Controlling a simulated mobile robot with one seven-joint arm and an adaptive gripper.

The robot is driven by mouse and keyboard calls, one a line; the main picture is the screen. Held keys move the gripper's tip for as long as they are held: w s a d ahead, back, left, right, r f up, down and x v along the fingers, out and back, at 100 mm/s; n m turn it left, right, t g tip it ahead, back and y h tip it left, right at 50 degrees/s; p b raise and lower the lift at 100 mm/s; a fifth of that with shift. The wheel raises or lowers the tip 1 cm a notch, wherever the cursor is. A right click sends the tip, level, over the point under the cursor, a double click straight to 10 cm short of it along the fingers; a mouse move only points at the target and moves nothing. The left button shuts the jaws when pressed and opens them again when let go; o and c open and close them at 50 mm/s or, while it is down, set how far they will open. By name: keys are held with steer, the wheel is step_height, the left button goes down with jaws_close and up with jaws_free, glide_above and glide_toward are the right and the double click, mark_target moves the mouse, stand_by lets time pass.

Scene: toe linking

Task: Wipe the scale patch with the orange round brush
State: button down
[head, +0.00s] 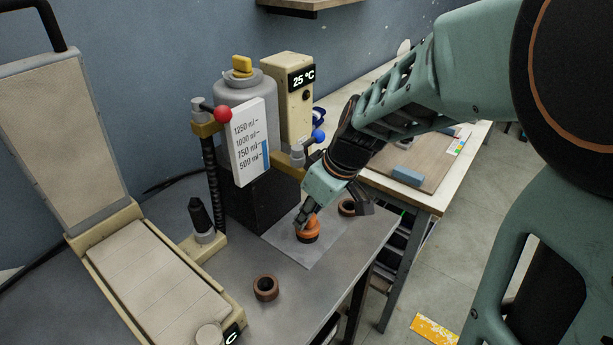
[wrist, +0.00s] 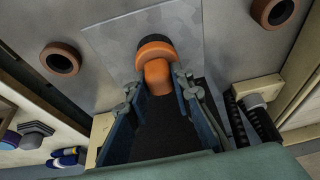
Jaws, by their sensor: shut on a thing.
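My gripper (head: 305,218) is shut on the orange round brush (head: 309,232), with its fingers on either side of the handle. The wrist view shows the orange handle (wrist: 157,74) between the fingertips (wrist: 157,82) and the dark round head beyond it. The brush stands over a pale grey rectangular patch (head: 287,245) on the bench, which also shows in the wrist view (wrist: 112,38). The brush head looks at or very near its surface; I cannot tell if it touches. No separate scale mark is clear on the patch.
One brown ring (head: 265,288) lies on the bench front; another (head: 347,207) is beside the patch, close to my wrist. A dark block (head: 262,208) with a grey tank (head: 245,92) stands behind the patch. A beige hinged machine (head: 160,285) is at left.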

steer(key=shift+w+d+r, duration=0.1)
steer(key=shift+w+d, duration=0.65)
steer(key=shift+w, duration=0.15)
steer(key=shift+s+a+f+b, duration=0.15)
steer(key=shift+s+a+b, duration=0.2)
steer(key=shift+s+a, duration=0.25)
steer(key=shift+s+a+f+b, duration=0.1)
steer(key=shift+s+a+b, duration=0.3)
steer(key=shift+s, duration=0.4)
steer(key=shift+w+d+r, duration=0.1)
steer(key=shift+w+d, duration=0.4)
steer(key=shift+w, duration=0.2)
steer(key=shift+w+d+r, duration=0.1)
steer(key=shift+w+d, duration=0.4)
steer(key=shift+w, duration=0.15)
steer(key=shift+s+a+f+b, duration=0.1)
steer(key=shift+s+a+b, duration=0.2)
steer(key=shift+s+a, duration=0.35)
steer(key=shift+s+a+f+b, duration=0.1)
steer(key=shift+s+a+b, duration=0.25)
steer(key=shift+s, duration=0.35)
steer(key=shift+w+r+p, duration=0.1)
steer(key=shift+r+p, duration=1.95)
steer(key=shift+r, duration=1.05)
